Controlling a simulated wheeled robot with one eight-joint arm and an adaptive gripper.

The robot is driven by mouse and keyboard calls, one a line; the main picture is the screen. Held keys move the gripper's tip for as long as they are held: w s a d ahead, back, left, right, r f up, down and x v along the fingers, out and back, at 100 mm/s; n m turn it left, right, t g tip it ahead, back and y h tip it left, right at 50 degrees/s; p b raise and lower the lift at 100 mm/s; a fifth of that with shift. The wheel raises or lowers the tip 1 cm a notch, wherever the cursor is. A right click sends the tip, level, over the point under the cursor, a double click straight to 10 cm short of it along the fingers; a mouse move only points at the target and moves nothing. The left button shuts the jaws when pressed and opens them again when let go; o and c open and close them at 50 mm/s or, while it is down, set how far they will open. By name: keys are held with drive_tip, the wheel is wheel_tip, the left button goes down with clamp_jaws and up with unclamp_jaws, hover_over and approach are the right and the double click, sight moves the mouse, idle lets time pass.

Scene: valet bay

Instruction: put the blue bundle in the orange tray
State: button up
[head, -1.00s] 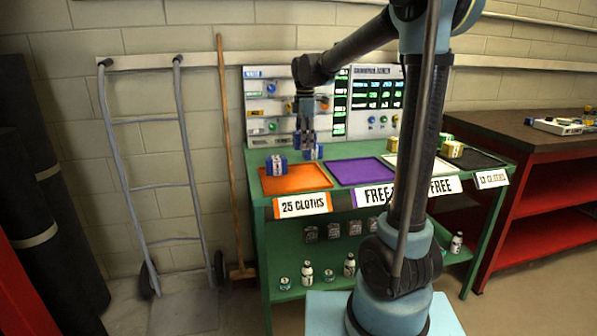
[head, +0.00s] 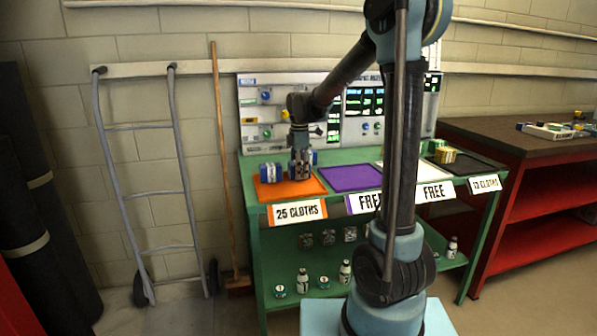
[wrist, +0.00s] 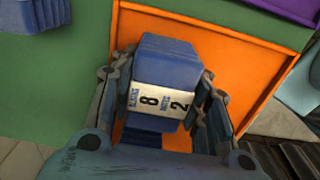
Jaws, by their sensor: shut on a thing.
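My gripper (head: 300,172) is low over the orange tray (head: 310,190), its fingers on either side of a blue bundle. In the wrist view the held blue bundle (wrist: 165,60) has a white band marked 8 and 2, and the orange tray (wrist: 255,60) lies below it. In the head view my fingers mostly hide it. Whether it touches the tray I cannot tell. Another blue bundle (head: 270,172) with a white band sits at the tray's back left. One more blue bundle (wrist: 35,12) lies on the green top behind the tray.
The purple tray (head: 352,178) is right of the orange one, then a white tray (head: 395,172) and a black tray (head: 470,165). A panel board (head: 350,115) stands behind the green bench.

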drive_tip(key=o, duration=1.1)
drive_tip(key=shift+o, duration=0.2)
